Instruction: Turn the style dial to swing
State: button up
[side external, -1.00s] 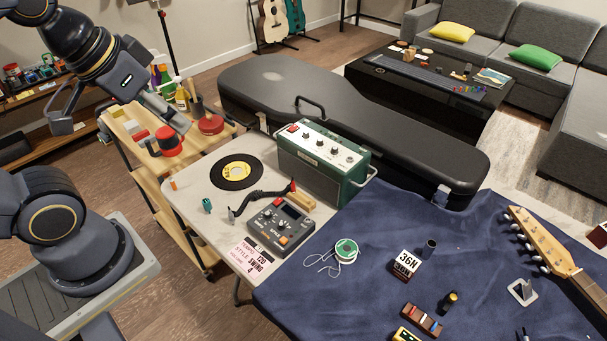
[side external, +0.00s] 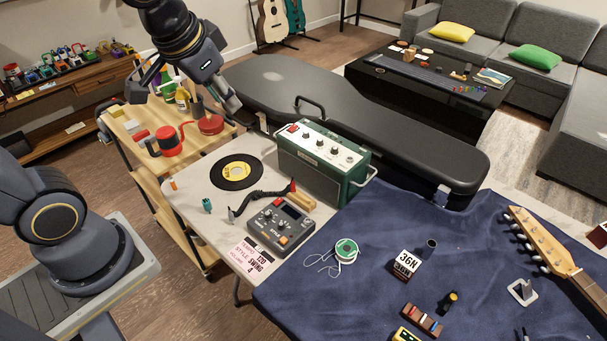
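A dark grey drum-machine-like box (side external: 281,225) with a small screen, knobs and orange buttons lies on the white table. Its dial labels and settings are too small to read. A pink and white card (side external: 252,258) at its front edge reads "120", "STYLE SWING" and "4". My gripper (side external: 188,99) is in the air at the upper left, above the wooden cart and well away from the box. Its two fingers are spread apart, and I see nothing between them.
A green amplifier (side external: 322,163) with knobs stands behind the box. The black guitar case (side external: 380,135) is behind. Solder wire (side external: 346,250) is on the blue cloth.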

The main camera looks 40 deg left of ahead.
jog(key=w+d+f+m+g, duration=0.2)
jog(key=w+d+f+g, duration=0.15)
jog(key=w+f, duration=0.55)
jog(key=g+h, duration=0.2)
send_near(281, 224)
notch_tip(281, 224, down, 9)
jog(key=shift+s+d+r, duration=0.15)
grip_shut()
